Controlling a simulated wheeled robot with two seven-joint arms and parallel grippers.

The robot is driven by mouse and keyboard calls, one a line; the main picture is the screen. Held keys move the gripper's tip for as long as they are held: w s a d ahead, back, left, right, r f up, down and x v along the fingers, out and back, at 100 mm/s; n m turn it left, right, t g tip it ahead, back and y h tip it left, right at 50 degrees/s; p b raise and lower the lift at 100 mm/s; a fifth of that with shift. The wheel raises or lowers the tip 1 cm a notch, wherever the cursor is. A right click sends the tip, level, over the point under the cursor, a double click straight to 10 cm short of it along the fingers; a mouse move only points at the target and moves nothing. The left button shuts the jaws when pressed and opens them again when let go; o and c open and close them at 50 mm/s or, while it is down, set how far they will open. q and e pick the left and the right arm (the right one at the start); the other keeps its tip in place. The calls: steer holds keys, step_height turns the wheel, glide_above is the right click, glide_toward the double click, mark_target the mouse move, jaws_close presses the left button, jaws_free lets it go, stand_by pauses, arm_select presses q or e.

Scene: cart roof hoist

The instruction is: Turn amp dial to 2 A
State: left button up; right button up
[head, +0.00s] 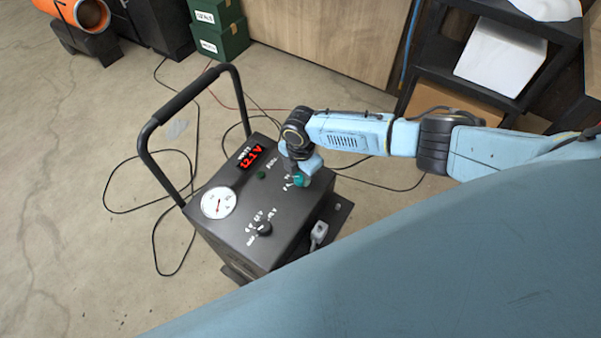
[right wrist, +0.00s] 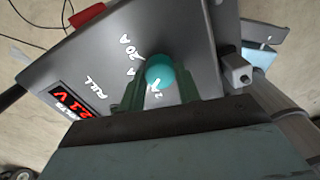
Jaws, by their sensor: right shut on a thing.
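The amp dial is a round teal knob (head: 301,180) on the top panel of a dark grey charger box (head: 225,235). In the right wrist view the dial (right wrist: 161,71) has white labels around it, including "20 A" and a "2" near the fingers. A white mark shows at its lower edge; I cannot tell exactly which label it lines up with. My right gripper (head: 297,175) reaches down over the dial. Its two green fingers (right wrist: 160,88) are shut on the dial's sides. My left gripper is not in view.
The panel also bears a red display (head: 251,158) reading 12.1 V, a round gauge (head: 218,202), a black voltage dial (head: 264,229) and a small green button (head: 261,175). A black handle (head: 185,98) rises behind. A grey connector (head: 319,233) sits at the box's right side. Cables lie on the floor.

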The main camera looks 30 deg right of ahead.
mark_target(301, 176)
steer(key=shift+n, duration=2.1)
steer(key=o, duration=1)
steer(key=shift+r, duration=0.1)
step_height(301, 176, up, 13)
steer(key=shift+r+p, duration=0.1)
steer(key=shift+p, duration=0.95)
